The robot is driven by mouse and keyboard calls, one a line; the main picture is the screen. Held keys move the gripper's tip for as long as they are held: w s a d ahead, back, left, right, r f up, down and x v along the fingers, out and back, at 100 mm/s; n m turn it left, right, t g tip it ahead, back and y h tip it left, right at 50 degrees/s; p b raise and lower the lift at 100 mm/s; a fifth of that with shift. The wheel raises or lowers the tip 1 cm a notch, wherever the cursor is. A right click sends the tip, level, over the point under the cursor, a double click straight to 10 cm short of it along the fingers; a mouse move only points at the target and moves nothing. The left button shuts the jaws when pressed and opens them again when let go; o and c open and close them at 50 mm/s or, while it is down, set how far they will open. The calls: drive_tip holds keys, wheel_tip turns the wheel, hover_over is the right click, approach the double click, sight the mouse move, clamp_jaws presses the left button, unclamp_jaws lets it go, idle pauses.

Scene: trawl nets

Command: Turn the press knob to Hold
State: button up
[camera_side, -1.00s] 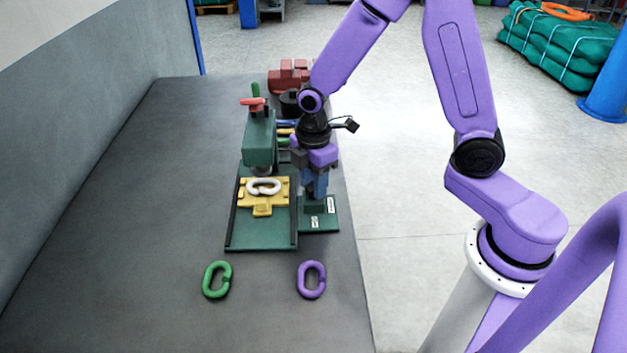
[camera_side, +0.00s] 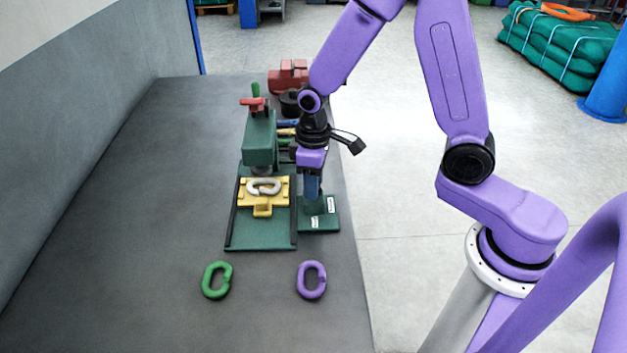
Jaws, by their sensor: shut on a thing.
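The green press (camera_side: 259,140) stands on the grey table, with a red part and a green handle on top. A yellow holder (camera_side: 248,189) on its bed carries a white link (camera_side: 264,187). To its right is a green base plate (camera_side: 325,222) with white labels (camera_side: 330,204) that are too small to read. My gripper (camera_side: 313,196) points down over this plate and is shut on the press knob, which is mostly hidden by the fingers. I cannot tell which label the knob points to.
A green link (camera_side: 217,280) and a purple link (camera_side: 311,280) lie on the table (camera_side: 130,240) in front of the press. A red vise-like block (camera_side: 290,76) stands behind. The left side of the table is clear.

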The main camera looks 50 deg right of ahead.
drive_tip(key=shift+m, duration=0.9)
drive_tip(key=o, duration=1)
drive_tip(key=shift+o, duration=0.2)
wheel_tip(320, 180, up, 18)
drive_tip(key=shift+f, duration=0.25)
drive_tip(key=s+d+f+n, duration=0.1)
drive_tip(key=s+f+n, duration=0.2)
drive_tip(key=s, duration=0.8)
drive_tip(key=s+d+f+n, duration=0.2)
drive_tip(key=s+f+n, duration=0.2)
drive_tip(key=s, duration=0.8)
drive_tip(key=shift+n, duration=0.7)
